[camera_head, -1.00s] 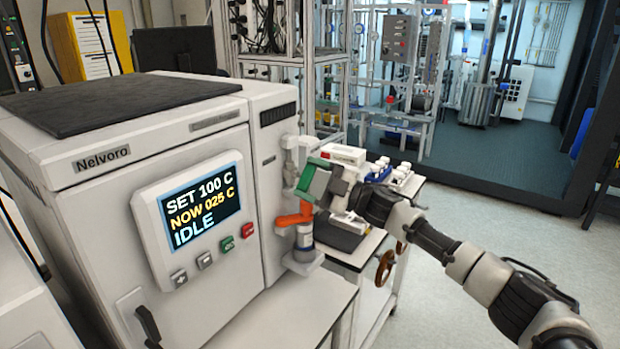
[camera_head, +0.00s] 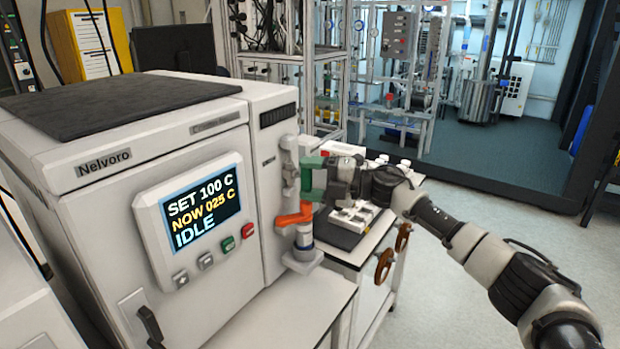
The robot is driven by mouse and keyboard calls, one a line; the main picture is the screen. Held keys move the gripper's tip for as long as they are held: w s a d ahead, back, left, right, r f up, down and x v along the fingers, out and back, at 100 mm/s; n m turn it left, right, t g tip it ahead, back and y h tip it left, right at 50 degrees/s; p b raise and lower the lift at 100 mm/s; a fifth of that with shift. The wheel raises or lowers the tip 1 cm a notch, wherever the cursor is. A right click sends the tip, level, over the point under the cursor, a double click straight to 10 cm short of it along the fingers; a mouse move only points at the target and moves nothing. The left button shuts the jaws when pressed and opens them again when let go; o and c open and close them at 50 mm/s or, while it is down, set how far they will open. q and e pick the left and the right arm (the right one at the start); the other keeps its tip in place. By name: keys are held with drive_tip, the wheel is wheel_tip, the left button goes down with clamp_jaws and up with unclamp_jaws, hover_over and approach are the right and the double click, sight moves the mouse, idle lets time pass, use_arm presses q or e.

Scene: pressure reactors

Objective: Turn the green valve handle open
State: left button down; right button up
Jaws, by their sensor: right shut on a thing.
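The green valve handle (camera_head: 311,178) is on the pipe fitting (camera_head: 288,160) at the right side of the white Nelvoro reactor (camera_head: 220,150). My right gripper (camera_head: 326,178) comes in from the right and is shut on the green handle, covering part of it. An orange handle (camera_head: 295,216) sits just below, on the same pipework. My left gripper is not in view.
The reactor's display (camera_head: 200,209) reads SET 100 C, NOW 025 C, IDLE. A white cart (camera_head: 349,258) with small items and brown handwheels (camera_head: 384,266) stands beside the reactor. Open floor (camera_head: 480,205) lies to the right.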

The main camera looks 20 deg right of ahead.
drive_tip(key=shift+f, duration=0.1)
idle(0.4)
drive_tip(key=o, duration=0.9)
drive_tip(key=shift+o, duration=0.2)
drive_tip(key=b+v, duration=0.3)
drive_tip(key=v, duration=0.7)
drive_tip(key=shift+s+d, duration=0.2)
drive_tip(key=shift+d, duration=0.15)
